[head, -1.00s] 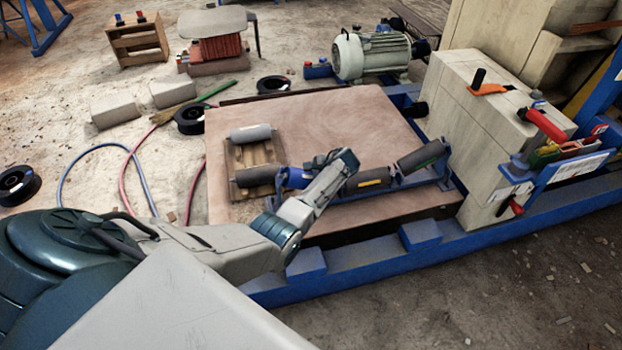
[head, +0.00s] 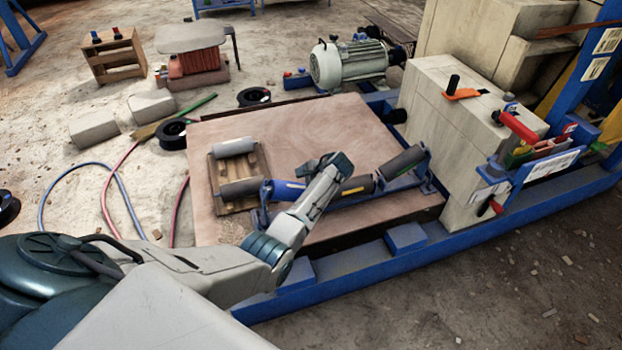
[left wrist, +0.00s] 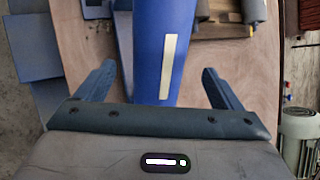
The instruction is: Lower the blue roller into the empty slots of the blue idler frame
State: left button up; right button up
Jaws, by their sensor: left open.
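The blue roller (head: 283,190), with a pale stripe, lies at the left side of the blue idler frame (head: 400,187). Its ends are too small or hidden to tell whether they sit in the slots. Dark grey rollers, the middle one (head: 356,187) and the right one (head: 402,162), fill the rest of the frame. My left gripper (head: 306,167) is close to the blue roller's right part. In the left wrist view the gripper (left wrist: 159,70) is open, its fingers on either side of the blue roller (left wrist: 163,45) with gaps on both sides. My right gripper is out of view.
A small wooden pallet (head: 255,165) with grey rollers stands left of the frame on the brown board (head: 310,120). A pale block-shaped machine body (head: 445,130) stands close on the right. A blue beam (head: 350,270) runs along the front.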

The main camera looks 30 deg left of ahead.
pick_arm(q)
jog(key=v, duration=0.5)
jog(key=shift+d+r+p, duration=0.25)
jog(key=shift+r+p, duration=0.05)
jog(key=shift+p, duration=0.05)
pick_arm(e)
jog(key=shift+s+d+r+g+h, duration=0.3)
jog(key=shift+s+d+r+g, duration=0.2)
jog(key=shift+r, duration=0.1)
